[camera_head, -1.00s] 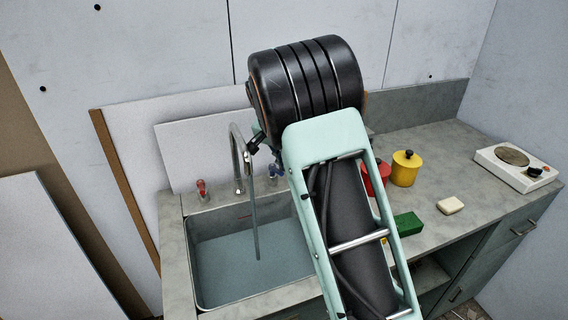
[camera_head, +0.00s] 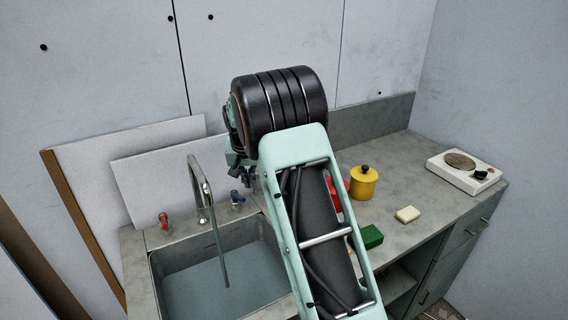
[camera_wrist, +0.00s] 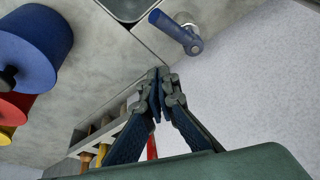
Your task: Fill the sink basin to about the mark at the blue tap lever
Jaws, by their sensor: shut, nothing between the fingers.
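The sink basin (camera_head: 165,262) holds grey-blue water (camera_head: 200,292) below its rim. A small red mark (camera_head: 211,246) shows on the back wall, above the water. The spout (camera_head: 194,175) arches over the basin, and a thin grey column (camera_head: 222,268) runs from it down to the water. The blue tap lever (camera_head: 237,197) is right of the spout; in the wrist view it (camera_wrist: 172,27) points up-left from its metal base. My gripper (camera_wrist: 160,76) is shut and empty, apart from the lever. In the head view my arm partly hides it.
A red tap lever (camera_head: 164,221) is left of the spout. Red and yellow (camera_head: 363,184) pots, a green sponge (camera_head: 371,237), soap (camera_head: 407,214) and a hotplate (camera_head: 463,170) stand on the counter. A blue pot (camera_wrist: 38,45) shows in the wrist view. Boards lean behind the sink.

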